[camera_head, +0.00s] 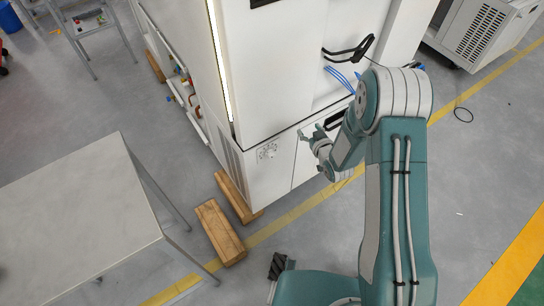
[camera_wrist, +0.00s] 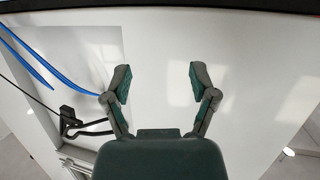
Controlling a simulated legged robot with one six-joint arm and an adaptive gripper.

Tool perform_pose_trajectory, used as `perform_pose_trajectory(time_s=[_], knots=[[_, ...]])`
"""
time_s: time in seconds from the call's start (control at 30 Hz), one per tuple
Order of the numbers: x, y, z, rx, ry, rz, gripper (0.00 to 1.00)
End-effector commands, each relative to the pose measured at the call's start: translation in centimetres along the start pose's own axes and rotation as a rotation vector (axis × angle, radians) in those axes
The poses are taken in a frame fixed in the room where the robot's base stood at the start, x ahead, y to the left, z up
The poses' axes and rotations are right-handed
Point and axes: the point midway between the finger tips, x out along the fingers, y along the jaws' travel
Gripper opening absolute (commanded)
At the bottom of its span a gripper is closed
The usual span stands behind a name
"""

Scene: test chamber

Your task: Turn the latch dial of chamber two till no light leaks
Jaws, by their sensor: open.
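The white chamber cabinet (camera_head: 275,75) stands at the top centre of the head view. A bright strip of light (camera_head: 219,60) runs down its left front edge. A small panel with round marks or knobs (camera_head: 267,152) is on its lower front; I cannot tell if one is the latch dial. No number two is readable. My gripper (camera_head: 310,132) is in front of the lower cabinet, right of that panel. In the wrist view my gripper (camera_wrist: 160,82) is open and empty, its fingers spread before a plain white surface (camera_wrist: 155,50).
A black bent handle or cable (camera_head: 350,50) and blue hoses (camera_head: 342,78) are on the cabinet's right side. Wooden blocks (camera_head: 220,232) lie at its base. A grey table (camera_head: 80,215) stands at the left. Floor at the right is mostly clear.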

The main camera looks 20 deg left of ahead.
Motion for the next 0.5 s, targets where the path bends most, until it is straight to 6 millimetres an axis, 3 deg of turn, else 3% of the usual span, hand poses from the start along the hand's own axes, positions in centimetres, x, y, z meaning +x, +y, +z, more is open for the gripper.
perform_pose_trajectory(time_s=[0.03,0.3,0.5], knots=[[0.3,-1.2,2.0,0.009,0.017,-0.025,0.75],[-0.4,-6.8,9.7,0.068,0.165,-0.141,0.75],[-2.4,-9.9,14.1,0.122,0.256,-0.198,0.75]])
